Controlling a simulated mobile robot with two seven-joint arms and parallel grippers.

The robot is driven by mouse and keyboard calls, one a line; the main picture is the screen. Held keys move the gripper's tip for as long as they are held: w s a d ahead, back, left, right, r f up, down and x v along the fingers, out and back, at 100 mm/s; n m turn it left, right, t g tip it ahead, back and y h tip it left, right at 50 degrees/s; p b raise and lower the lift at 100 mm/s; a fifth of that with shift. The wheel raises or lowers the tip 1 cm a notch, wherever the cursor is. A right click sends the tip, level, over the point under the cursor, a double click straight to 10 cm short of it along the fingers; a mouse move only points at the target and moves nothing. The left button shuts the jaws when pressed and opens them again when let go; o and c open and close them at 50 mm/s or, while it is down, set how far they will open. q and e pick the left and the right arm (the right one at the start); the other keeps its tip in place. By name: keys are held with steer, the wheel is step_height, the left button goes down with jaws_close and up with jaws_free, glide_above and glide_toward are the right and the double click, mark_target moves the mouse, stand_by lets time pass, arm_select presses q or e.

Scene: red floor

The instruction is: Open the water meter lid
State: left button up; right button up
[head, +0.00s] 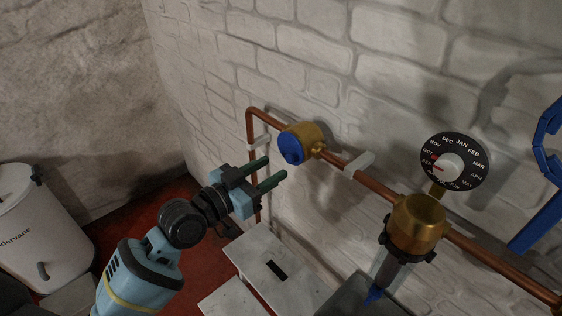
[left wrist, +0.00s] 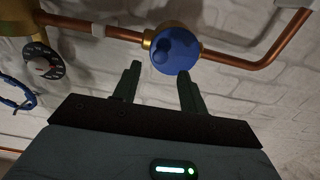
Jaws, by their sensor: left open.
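The water meter is a brass body (head: 312,135) on a copper pipe along the white brick wall, with a round blue lid (head: 291,148) over its face. The lid looks shut. In the left wrist view the blue lid (left wrist: 175,51) is just beyond the fingertips, with a small round bump on it. My left gripper (head: 277,169) is open and empty, its two green fingers pointing at the meter, just below and left of the lid in the head view. It also shows in the left wrist view (left wrist: 159,70). My right gripper is not in view.
Right along the copper pipe (head: 376,188) is a brass filter housing (head: 416,222) with a black month dial (head: 455,160). A blue part (head: 540,190) is at the far right. Below are a white box (head: 268,262) and a grey container (head: 350,296). A white bin (head: 38,225) stands at left.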

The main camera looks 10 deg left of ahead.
mark_target(288, 159)
arm_select(q)
steer(key=shift+x, duration=2.15)
jaws_close()
